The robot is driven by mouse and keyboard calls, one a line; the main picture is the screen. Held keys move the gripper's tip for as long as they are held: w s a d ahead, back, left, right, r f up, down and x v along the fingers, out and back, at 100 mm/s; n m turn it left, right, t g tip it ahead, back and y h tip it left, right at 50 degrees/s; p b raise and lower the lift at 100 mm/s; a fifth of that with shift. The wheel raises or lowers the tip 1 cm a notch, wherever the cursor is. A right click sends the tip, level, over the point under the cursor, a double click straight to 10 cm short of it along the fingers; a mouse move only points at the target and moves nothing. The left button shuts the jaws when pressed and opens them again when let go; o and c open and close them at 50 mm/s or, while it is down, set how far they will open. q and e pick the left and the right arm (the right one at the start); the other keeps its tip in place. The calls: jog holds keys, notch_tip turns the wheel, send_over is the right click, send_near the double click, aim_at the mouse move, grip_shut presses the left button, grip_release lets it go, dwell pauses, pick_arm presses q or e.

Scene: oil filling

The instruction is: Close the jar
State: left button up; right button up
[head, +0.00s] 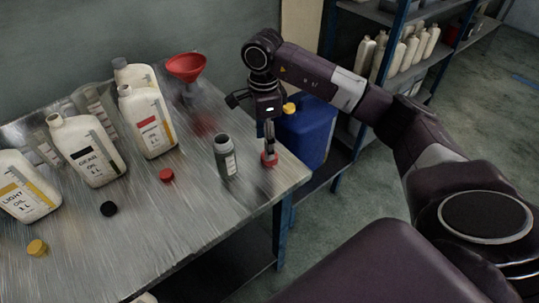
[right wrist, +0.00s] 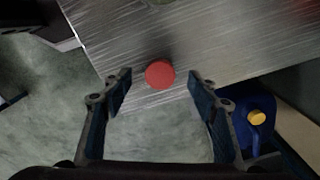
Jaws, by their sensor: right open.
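An open dark grey jar (head: 225,157) with a pale label stands upright on the metal table (head: 215,215), near its right end. A round red lid (head: 269,158) lies at the table's right edge, to the right of the jar. My right gripper (head: 268,149) points down over this lid. In the right wrist view the lid (right wrist: 160,74) appears between the two spread fingertips of my right gripper (right wrist: 160,83), with a gap on each side. The gripper is open and holds nothing. My left gripper is not in view.
White oil bottles, including the gear oil bottle (head: 88,153), crowd the table's left side. A red funnel (head: 186,67) stands at the back. Loose red (head: 166,175), black (head: 108,209) and yellow (head: 37,247) caps lie in front. A blue canister (head: 305,133) is beyond the table's right edge.

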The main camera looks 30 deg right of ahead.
jog(key=f, duration=0.1)
jog(key=f+p, duration=0.1)
jog(key=f, duration=0.2)
jog(key=shift+s+d, duration=0.1)
jog(key=shift+d, duration=0.25)
jog(key=shift+f, duration=0.55)
jog(key=shift+c, duration=0.3)
jog(key=c, duration=0.7)
